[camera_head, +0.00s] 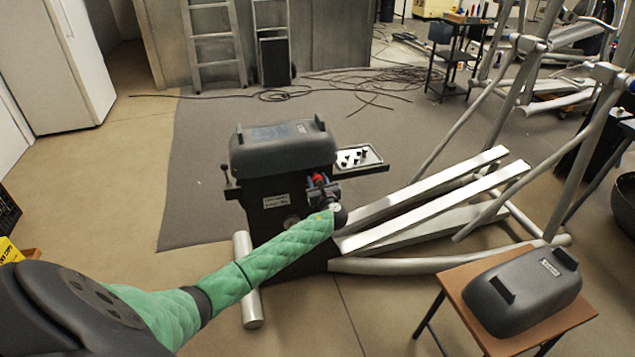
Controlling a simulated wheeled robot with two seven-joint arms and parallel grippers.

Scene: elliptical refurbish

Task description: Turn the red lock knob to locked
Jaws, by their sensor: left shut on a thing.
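The red lock knob (317,178) shows as a small red patch on the side of the dark machine housing (262,215), just under its grey cover (275,150). My left arm in its green sleeve reaches in from the lower left. My left gripper (319,184) is at the knob and shut on it, with its dark fingers covering most of it. The knob's turn angle and any lock marking cannot be made out. My right gripper is not in view.
A small tray (357,158) with dark parts sits right of the cover. The elliptical's silver rails (430,200) run to the right. A wooden stool (470,325) holds another grey cover (525,290) at lower right. Cables (345,82) lie on the floor behind.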

